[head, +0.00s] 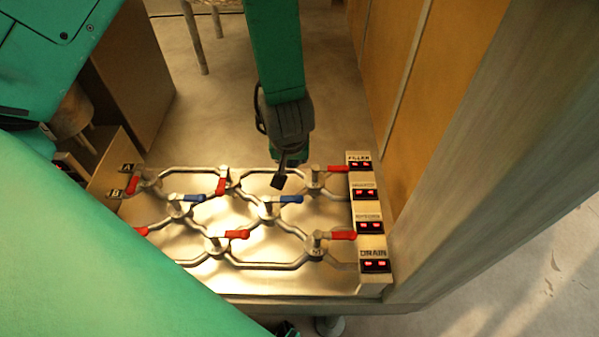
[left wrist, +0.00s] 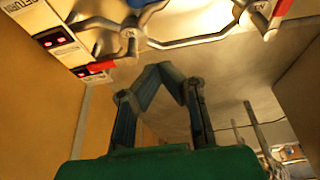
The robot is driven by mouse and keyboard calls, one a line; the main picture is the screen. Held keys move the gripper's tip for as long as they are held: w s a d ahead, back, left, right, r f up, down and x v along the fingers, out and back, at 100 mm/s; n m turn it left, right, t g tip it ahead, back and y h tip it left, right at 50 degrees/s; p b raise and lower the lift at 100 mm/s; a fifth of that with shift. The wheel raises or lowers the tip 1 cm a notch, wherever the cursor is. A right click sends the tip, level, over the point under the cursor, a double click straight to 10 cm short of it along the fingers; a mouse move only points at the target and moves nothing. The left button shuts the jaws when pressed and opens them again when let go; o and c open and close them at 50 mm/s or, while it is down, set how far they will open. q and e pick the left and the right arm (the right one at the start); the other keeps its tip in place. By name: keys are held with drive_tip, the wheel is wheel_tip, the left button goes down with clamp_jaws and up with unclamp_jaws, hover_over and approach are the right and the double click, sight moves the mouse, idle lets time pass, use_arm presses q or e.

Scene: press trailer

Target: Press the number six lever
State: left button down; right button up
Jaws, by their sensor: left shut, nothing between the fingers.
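A metal panel (head: 215,278) carries a net of pipes with several red and blue levers. No lever number is readable, so I cannot tell which is six. My left gripper (head: 279,182) is shut and empty, over the panel's far middle. Nearby are a blue lever (head: 290,199) just in front, a red lever (head: 221,185) to the left and a far right red lever (head: 338,168). Touching or apart is unclear in the head view. In the left wrist view the closed fingers (left wrist: 168,68) stand apart from a red lever (left wrist: 103,67). My right gripper is not in view.
A strip of displays with red digits (head: 367,193) runs along the panel's right edge, beside a tan wall (head: 392,75). Other red levers (head: 237,234) sit in the near row. A brown cabinet (head: 125,75) stands at the left. Bare floor lies behind the panel.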

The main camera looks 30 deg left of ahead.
sight(282, 199)
use_arm(q)
wheel_tip(282, 199, down, 10)
drive_tip(key=b, duration=1.2)
drive_tip(key=shift+s+d+r, duration=0.2)
drive_tip(key=shift+s+d, duration=0.05)
drive_tip(key=shift+s, duration=0.1)
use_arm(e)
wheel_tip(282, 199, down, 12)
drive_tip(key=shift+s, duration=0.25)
